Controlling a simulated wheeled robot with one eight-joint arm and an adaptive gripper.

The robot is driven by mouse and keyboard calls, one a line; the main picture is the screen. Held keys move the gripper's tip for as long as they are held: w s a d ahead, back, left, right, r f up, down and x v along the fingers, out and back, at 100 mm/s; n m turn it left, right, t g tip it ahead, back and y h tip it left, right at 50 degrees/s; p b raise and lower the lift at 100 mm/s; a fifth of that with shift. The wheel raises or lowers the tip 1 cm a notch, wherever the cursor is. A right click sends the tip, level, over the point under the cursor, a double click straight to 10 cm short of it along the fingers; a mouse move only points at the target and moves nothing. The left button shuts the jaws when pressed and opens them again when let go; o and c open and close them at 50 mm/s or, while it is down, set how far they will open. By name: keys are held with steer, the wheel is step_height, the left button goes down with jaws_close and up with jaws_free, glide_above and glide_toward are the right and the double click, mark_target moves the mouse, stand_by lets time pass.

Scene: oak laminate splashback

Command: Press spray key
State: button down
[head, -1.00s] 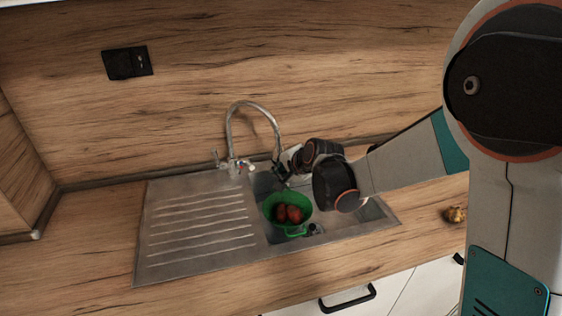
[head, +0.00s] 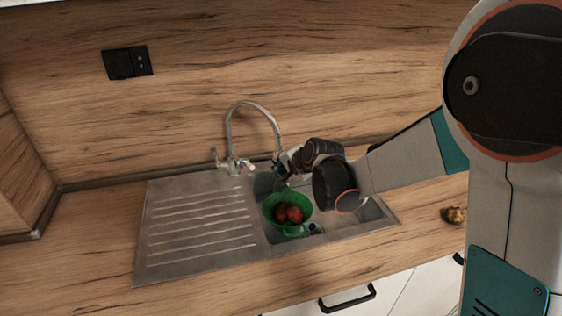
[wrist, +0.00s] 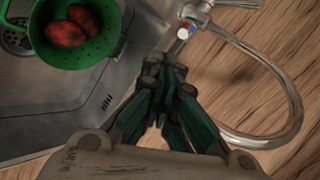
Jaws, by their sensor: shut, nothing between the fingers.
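The tap (head: 232,135) is chrome, with a tall curved spout and a red and blue marked handle at its base. In the wrist view the tap (wrist: 296,105) curves down the right side, its outlet end passing behind my fingers. My gripper (head: 280,168) is shut and empty, close to the spout's outlet end. In the wrist view my gripper (wrist: 165,78) points up the picture, between the sink and the spout. The spray key cannot be made out; the outlet end is mostly hidden by my gripper, and I cannot tell whether they touch.
A green colander (head: 297,228) with reddish food (head: 288,213) sits in the sink bowl below my gripper. The ribbed drainboard (head: 197,230) to the left is clear. A wooden splashback (head: 330,70) stands behind.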

steer(key=shift+w, duration=0.1)
steer(key=shift+w, duration=0.3)
steer(key=shift+w+a, duration=0.1)
stand_by(0.4)
steer(key=shift+s, duration=0.55)
steer(key=shift+s, duration=0.1)
steer(key=shift+s+d, duration=0.15)
steer(key=shift+s, duration=0.8)
steer(key=shift+s+d, duration=0.2)
steer(key=shift+s, duration=0.8)
steer(key=shift+s+d, duration=0.15)
steer(key=shift+s, duration=0.8)
